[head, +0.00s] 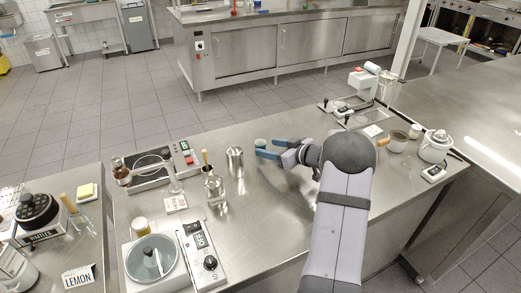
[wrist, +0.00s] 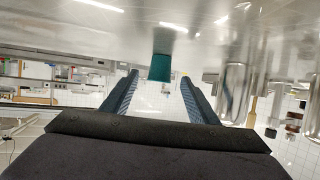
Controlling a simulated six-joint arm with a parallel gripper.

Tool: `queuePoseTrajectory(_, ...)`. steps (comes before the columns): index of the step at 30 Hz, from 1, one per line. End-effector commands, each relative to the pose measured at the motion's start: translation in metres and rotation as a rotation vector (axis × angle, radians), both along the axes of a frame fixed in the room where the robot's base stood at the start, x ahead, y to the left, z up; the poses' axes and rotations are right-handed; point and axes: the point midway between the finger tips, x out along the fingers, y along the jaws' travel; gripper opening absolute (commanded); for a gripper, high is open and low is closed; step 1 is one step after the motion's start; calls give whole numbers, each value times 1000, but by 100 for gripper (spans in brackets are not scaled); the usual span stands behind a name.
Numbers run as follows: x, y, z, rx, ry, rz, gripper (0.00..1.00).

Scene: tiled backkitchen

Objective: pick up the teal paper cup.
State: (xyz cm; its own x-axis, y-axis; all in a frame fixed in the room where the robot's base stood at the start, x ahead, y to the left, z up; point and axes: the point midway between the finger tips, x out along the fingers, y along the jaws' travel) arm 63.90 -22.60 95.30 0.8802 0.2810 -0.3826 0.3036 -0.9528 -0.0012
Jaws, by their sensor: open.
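The teal paper cup (head: 260,143) stands on the steel counter, at the tips of my blue gripper fingers. In the wrist view the teal cup (wrist: 161,67) shows in the gap between the two fingertips, at or just past their ends. My gripper (head: 267,148) is open and reaches toward the cup from the right, low over the counter. In the wrist view both fingers of my gripper (wrist: 159,77) stand apart, with a visible gap on each side of the cup. I cannot tell how far the cup is inside the jaws.
A steel canister (head: 235,159) stands just left of the cup, and a steel pot with utensils (head: 214,186) is further left. A hot plate device (head: 150,171) and a scale (head: 152,258) occupy the counter's left part. Bare counter (head: 262,205) lies in front of the gripper.

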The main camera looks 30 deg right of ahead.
Motion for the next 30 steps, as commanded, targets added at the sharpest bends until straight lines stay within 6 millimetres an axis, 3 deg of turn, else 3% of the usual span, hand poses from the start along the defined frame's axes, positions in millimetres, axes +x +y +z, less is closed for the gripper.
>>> queuePoseTrajectory(8,8,3,-4,-1,1,1,54)
queuePoseTrajectory(21,47,14,-22,-1,0,2,54)
queuePoseTrajectory(30,51,15,-25,-2,1,-1,54)
